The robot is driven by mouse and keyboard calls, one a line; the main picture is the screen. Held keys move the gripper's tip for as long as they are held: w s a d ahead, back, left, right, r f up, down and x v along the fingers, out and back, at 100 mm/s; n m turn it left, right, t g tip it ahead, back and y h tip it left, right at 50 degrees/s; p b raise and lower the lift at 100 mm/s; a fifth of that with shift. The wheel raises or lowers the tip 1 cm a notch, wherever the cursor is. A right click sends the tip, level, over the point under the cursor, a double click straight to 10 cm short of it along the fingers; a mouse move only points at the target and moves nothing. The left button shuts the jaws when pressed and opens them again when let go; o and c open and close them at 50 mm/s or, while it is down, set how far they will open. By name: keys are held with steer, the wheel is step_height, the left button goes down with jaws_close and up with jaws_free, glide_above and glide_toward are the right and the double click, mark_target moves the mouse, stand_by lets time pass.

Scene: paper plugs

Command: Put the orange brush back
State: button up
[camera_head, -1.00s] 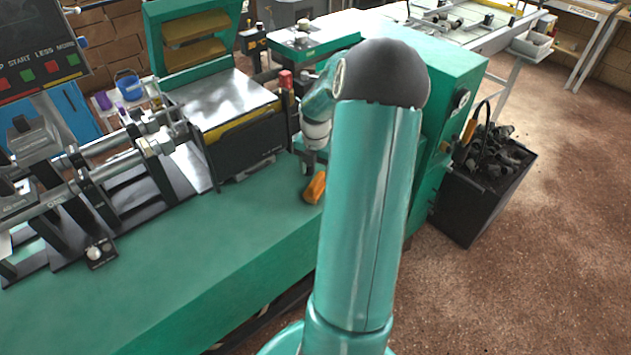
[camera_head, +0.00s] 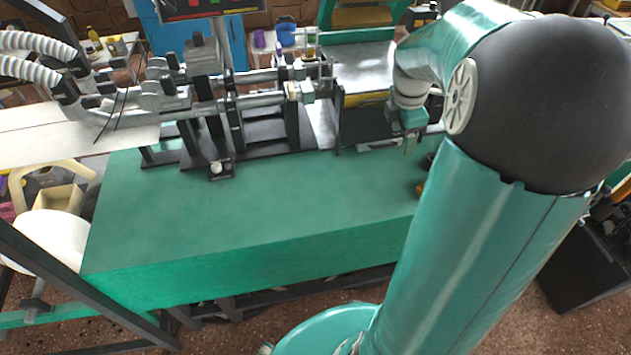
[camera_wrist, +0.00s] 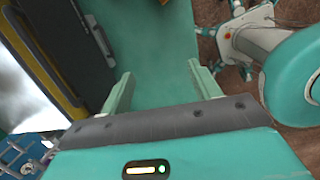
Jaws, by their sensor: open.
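The orange brush (camera_head: 420,189) seems to be the small orange patch on the green bench top (camera_head: 250,205), at its right side in the head view. My upper arm hides most of it. I cannot make out the brush clearly in the wrist view. My gripper (camera_head: 411,143) hangs above the bench, a little up and left of the orange patch in the picture. In the wrist view my gripper (camera_wrist: 163,82) has its two fingers wide apart, with nothing between them and green bench surface beyond.
A machine with shafts and black brackets (camera_head: 240,110) lines the back of the bench. A dark box-like unit with a metal top (camera_head: 360,70) stands close to my gripper. A small block with a white knob (camera_head: 220,167) sits in front. The front bench top is clear.

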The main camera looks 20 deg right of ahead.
steer(key=s+a+r+m+t, duration=0.1)
steer(key=s+a+r+m, duration=0.1)
steer(key=a+m, duration=0.3)
steer(key=s+a+r+m+t+y, duration=0.1)
steer(key=s+a+m, duration=0.4)
steer(key=a, duration=0.8)
steer(key=s+a+r+m+t, duration=0.3)
steer(key=s+a+r+m, duration=0.1)
steer(key=a, duration=0.6)
steer(key=shift+s+r+m+y, duration=0.2)
steer(key=shift+r+m+y, duration=0.15)
steer(key=shift+r, duration=0.4)
steer(key=c, duration=0.6)
steer(key=shift+o, duration=0.2)
steer(key=shift+d, duration=0.1)
steer(key=shift+d, duration=0.1)
